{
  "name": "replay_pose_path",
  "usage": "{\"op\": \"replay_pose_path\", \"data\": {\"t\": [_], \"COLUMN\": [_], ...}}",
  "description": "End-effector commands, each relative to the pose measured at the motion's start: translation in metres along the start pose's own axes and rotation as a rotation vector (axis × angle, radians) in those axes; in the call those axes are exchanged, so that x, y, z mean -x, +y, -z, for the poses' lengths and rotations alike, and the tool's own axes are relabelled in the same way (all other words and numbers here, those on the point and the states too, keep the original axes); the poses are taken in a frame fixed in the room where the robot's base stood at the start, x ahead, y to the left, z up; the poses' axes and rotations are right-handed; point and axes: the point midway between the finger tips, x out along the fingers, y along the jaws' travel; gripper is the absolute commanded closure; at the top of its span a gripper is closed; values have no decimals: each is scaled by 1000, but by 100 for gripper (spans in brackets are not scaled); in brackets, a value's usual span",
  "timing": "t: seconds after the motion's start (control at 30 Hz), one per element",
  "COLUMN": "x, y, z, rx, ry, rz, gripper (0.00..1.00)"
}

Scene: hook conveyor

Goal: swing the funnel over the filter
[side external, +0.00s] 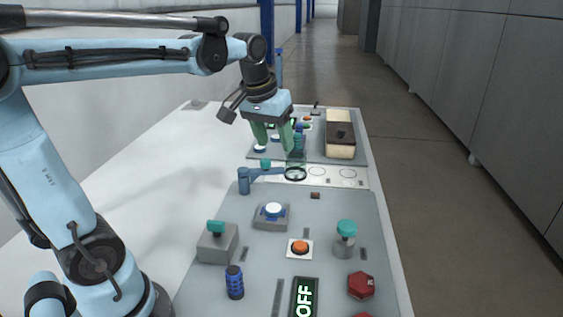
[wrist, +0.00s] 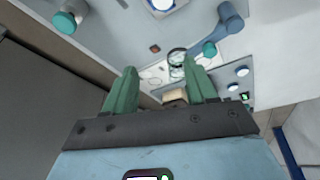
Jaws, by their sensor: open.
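The funnel (side external: 295,160) looks like a clear glass cup with a dark ring at its base. A blue swing arm (side external: 262,172) on a short post reaches toward it, with a teal knob (side external: 265,163) beside the arm. In the wrist view the funnel (wrist: 177,60) lies beyond my fingers, and the teal knob (wrist: 210,48) is to its right. My gripper (side external: 275,148) is open, green-fingered and empty, above and behind the knob and funnel. It also shows in the wrist view (wrist: 160,80). I cannot clearly identify the filter; outlined circles (side external: 317,171) mark the white strip right of the funnel.
A grey panel (side external: 330,222) in front carries an orange button (side external: 299,247), a teal-topped knob (side external: 346,228), a red knob (side external: 361,285) and an OFF display (side external: 304,298). A cream and brown box (side external: 340,135) stands at the back. White table is free at left.

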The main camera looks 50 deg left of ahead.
Motion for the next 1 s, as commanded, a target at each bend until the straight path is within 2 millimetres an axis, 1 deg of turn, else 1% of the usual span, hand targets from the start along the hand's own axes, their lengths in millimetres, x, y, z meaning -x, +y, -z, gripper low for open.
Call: {"op": "replay_pose_path", "data": {"t": [0.03, 0.2, 0.3, 0.43, 0.6, 0.77, 0.87, 1.0], "x": [0, -6, -11, -19, -26, -32, -40, -59], "y": [-8, -35, -53, -73, -88, -92, -92, -93], "z": [14, 51, 68, 83, 91, 92, 89, 83], "rx": [40, 171, 245, 324, 382, 395, 394, 393], "ry": [-28, -127, -183, -244, -289, -299, -299, -297], "rz": [13, 51, 73, 94, 110, 114, 114, 114], "gripper": [44, 44, 44, 44, 44, 44, 44, 44]}}
